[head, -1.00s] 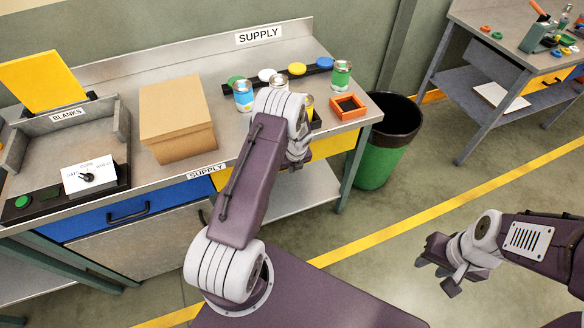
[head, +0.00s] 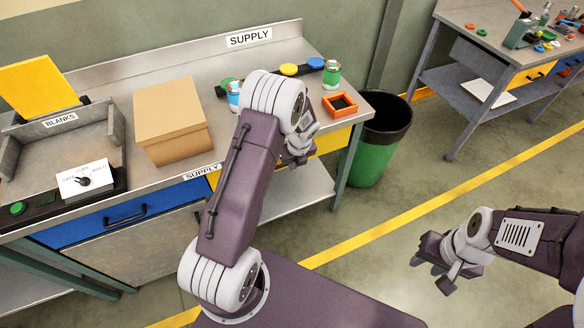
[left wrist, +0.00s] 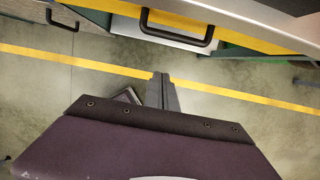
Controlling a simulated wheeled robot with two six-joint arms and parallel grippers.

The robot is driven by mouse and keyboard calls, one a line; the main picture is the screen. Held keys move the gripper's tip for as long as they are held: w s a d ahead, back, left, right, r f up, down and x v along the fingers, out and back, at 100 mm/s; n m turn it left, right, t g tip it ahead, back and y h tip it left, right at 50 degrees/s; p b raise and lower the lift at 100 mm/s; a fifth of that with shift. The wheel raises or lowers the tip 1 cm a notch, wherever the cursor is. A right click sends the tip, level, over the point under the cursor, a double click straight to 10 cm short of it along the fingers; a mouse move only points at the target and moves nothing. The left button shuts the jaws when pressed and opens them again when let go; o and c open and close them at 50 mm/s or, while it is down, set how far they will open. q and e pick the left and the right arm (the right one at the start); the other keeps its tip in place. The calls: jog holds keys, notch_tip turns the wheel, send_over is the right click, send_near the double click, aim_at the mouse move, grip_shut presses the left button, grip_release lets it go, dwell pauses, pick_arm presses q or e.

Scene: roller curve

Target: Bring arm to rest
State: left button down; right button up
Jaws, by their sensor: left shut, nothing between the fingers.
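My left arm (head: 238,185) is folded up in front of the supply bench in the head view. My left gripper (head: 300,155) is partly hidden behind its own wrist, in front of the bench's edge. In the left wrist view its two fingers (left wrist: 161,91) are together with nothing between them, above the floor. My right gripper (head: 431,272) hangs over the open floor at the right in the head view, holding nothing that I can see. Its finger gap is not clear.
The supply bench (head: 60,221) carries a cardboard box (head: 172,118), cans (head: 331,73) and an orange square frame (head: 340,105). A green bin (head: 376,150) stands at its right end. Another bench (head: 437,70) is at the upper right. The floor (head: 385,225) between is clear.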

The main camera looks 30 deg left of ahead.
pick_arm(q)
jog(key=s+d+r+n+t, duration=0.1)
jog(key=s+d+r, duration=0.1)
jog(key=r, duration=0.4)
jog(key=s+d+r+n+t, duration=0.1)
jog(key=d+r+n, duration=0.1)
jog(key=r, duration=0.4)
jog(key=s+d+n+g+h, duration=0.2)
jog(key=s+d+n, duration=0.2)
jog(key=s+n, duration=1.4)
jog(key=n, duration=0.5)
jog(key=shift+f+n+g, duration=0.3)
jog(key=shift+f, duration=0.05)
jog(key=shift+d, duration=0.1)
